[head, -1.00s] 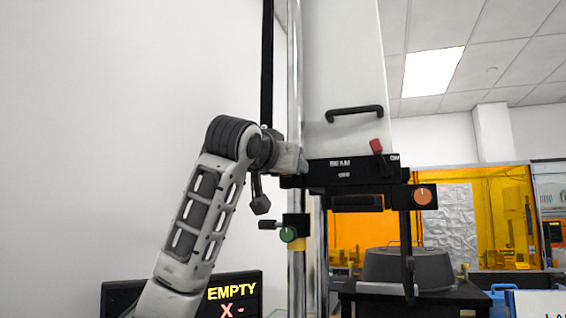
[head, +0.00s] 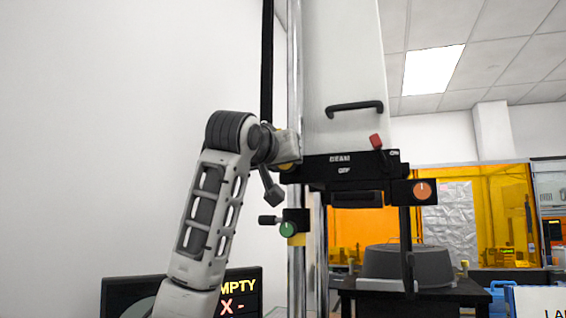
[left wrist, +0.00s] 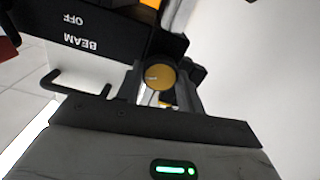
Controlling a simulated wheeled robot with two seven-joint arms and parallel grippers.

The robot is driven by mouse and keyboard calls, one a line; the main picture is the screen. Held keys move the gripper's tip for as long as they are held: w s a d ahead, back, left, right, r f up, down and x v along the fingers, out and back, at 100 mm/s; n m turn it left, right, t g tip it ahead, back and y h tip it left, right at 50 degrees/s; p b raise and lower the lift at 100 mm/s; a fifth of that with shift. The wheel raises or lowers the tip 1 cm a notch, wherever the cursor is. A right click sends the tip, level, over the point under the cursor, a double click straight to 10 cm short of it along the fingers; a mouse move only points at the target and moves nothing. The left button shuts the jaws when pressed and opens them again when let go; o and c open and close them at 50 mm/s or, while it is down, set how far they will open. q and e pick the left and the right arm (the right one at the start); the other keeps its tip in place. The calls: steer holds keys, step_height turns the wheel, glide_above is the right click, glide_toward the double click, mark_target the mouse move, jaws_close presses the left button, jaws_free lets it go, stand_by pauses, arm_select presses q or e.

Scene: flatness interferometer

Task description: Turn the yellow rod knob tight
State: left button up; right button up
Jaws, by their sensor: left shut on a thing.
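The yellow rod knob (left wrist: 158,77) shows in the left wrist view as a round disc with a small pale mark, between my gripper's fingers. In the head view only a yellow sliver of it (head: 287,166) shows beneath my gripper, beside the chrome column (head: 295,80). My left gripper (head: 288,148) reaches this spot from the left and is shut on the knob; its fingers also show in the left wrist view (left wrist: 158,88). Most of the knob is hidden in the head view. My right gripper is out of view.
The black beam box (head: 350,168) with a red switch (head: 375,141) and an orange knob (head: 422,190) is close right of my gripper. Below are a green knob (head: 288,229) on the column and a display (head: 240,297), partly covered by my arm. Left is clear wall.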

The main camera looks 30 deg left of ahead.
arm_select(q)
steer(key=shift+n, duration=6.8)
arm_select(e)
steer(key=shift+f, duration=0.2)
arm_select(q)
steer(key=shift+a, duration=0.1)
steer(key=o, duration=1)
steer(key=shift+s, duration=0.1)
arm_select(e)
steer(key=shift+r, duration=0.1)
arm_select(q)
steer(key=shift+b+v, duration=2.9)
steer(key=shift+v, duration=5.1)
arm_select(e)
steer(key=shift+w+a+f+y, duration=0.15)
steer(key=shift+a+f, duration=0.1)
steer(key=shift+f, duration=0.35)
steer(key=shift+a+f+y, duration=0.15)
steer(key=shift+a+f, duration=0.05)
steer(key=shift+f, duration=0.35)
